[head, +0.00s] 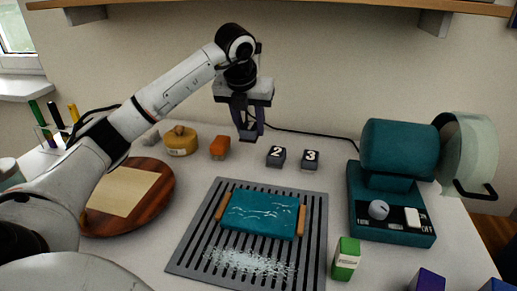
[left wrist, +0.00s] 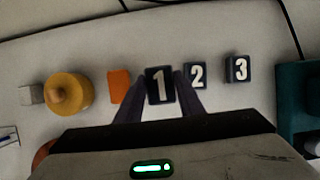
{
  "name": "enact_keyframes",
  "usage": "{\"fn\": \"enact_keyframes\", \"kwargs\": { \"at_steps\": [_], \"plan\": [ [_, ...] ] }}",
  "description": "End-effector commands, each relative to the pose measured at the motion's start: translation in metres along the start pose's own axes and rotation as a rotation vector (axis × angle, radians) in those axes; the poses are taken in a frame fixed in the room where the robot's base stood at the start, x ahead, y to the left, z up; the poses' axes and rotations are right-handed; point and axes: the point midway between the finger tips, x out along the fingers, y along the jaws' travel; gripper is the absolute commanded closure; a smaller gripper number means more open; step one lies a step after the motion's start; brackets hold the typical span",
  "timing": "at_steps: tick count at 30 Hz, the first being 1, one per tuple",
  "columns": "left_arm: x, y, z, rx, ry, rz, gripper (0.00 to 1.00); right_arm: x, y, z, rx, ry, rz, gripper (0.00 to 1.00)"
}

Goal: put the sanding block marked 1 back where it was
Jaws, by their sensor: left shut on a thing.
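The sanding block marked 1 (left wrist: 160,85) is dark with a white digit and sits between the fingertips of my left gripper (head: 248,133). My left gripper is shut on it. In the head view the fingers point down behind the rack, and the block is mostly hidden between them, seemingly above the table. The dark blocks marked 2 (head: 276,157) and 3 (head: 311,159) stand in a row to the right. In the left wrist view, block 2 (left wrist: 195,75) is close beside the right finger and block 3 (left wrist: 237,68) is further right. My right gripper is not in view.
An orange block (head: 220,147) and a yellow round thing (head: 181,140) stand left of the gripper. A slatted grey rack (head: 320,215) holds a teal slab (head: 260,215) in front. A teal machine (head: 400,150) stands at right. A green box (head: 345,258) stands near the front.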

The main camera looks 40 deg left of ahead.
Motion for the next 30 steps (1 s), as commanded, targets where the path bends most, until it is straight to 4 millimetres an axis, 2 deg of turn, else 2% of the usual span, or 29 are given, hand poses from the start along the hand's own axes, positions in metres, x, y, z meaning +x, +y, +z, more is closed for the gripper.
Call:
{"fn": "enact_keyframes", "kwargs": {
  "at_steps": [3, 11, 16, 27, 28, 30],
  "plan": [
    [0.021, 0.001, -0.009, 0.002, 0.003, 0.003, 0.86, 0.000, -0.003, 0.007, 0.001, -0.014, -0.005, 0.69],
    [0.042, 0.000, -0.018, 0.001, 0.002, 0.001, 0.86, 0.000, -0.006, 0.008, 0.000, -0.016, -0.010, 0.69],
    [0.064, 0.000, -0.027, 0.002, 0.002, 0.001, 0.86, 0.000, -0.005, 0.008, -0.001, -0.014, -0.010, 0.69],
    [0.070, 0.000, -0.029, 0.001, 0.000, 0.000, 0.86, 0.003, -0.003, 0.003, -0.002, -0.002, -0.006, 0.69],
    [0.070, 0.000, -0.029, 0.001, 0.000, 0.000, 0.62, 0.002, -0.003, 0.003, -0.002, -0.001, -0.006, 0.69],
    [0.069, 0.000, -0.029, 0.001, 0.000, 0.000, 0.50, 0.002, -0.003, 0.002, -0.002, -0.002, -0.005, 0.69]
  ]
}}
